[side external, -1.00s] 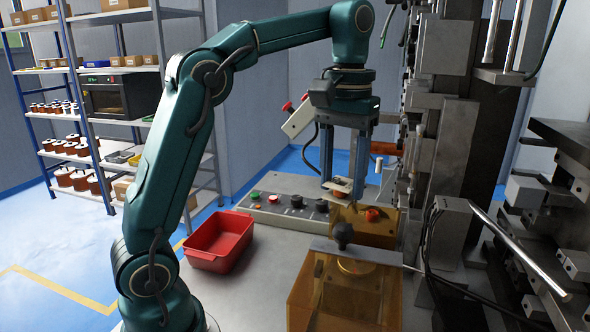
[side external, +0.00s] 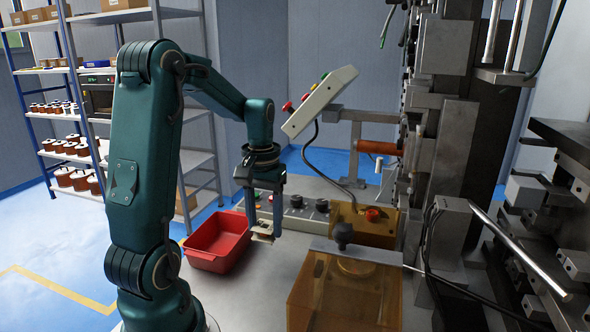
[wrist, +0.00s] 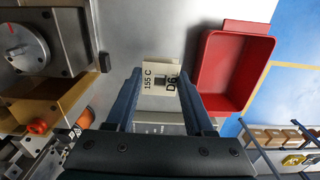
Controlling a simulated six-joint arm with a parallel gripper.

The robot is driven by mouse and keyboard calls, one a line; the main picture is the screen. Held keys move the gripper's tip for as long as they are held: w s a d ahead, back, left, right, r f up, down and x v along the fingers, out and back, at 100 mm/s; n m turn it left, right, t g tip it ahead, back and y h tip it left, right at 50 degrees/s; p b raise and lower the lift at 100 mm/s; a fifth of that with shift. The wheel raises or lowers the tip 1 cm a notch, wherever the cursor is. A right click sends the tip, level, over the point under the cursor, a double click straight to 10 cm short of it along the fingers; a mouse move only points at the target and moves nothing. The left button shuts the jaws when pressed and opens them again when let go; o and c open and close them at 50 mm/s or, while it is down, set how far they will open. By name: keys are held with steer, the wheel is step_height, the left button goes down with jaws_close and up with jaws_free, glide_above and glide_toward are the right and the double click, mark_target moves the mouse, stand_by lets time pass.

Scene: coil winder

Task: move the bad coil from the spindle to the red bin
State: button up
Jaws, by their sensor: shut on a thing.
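My gripper (side external: 262,231) points down just right of the red bin (side external: 214,242). It is shut on the coil (side external: 262,239), a small cream piece; in the wrist view the coil (wrist: 158,80) sits between my fingertips (wrist: 160,88) and shows the print "155 C" and "D6". The coil appears to be held above the bench, beside the bin and not over it. In the wrist view the bin (wrist: 231,75) lies to the right of the coil, and its visible inside is empty. I cannot make out the spindle for sure.
Amber machine blocks (side external: 345,295) with a dark knob (side external: 342,233) stand to the right. A grey control panel (side external: 300,205) lies behind my gripper, and a tilted button box (side external: 318,103) rises above it. The bench between bin and blocks is clear.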

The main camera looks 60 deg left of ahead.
mark_target(265, 268)
steer(key=f, duration=0.8)
steer(key=shift+s+a, duration=0.15)
steer(key=shift+a, duration=0.1)
steer(key=shift+f, duration=0.15)
steer(key=o, duration=1.3)
step_height(265, 268, up, 12)
steer(key=shift+f, duration=0.15)
steer(key=shift+o, duration=0.5)
steer(key=shift+r, duration=0.4)
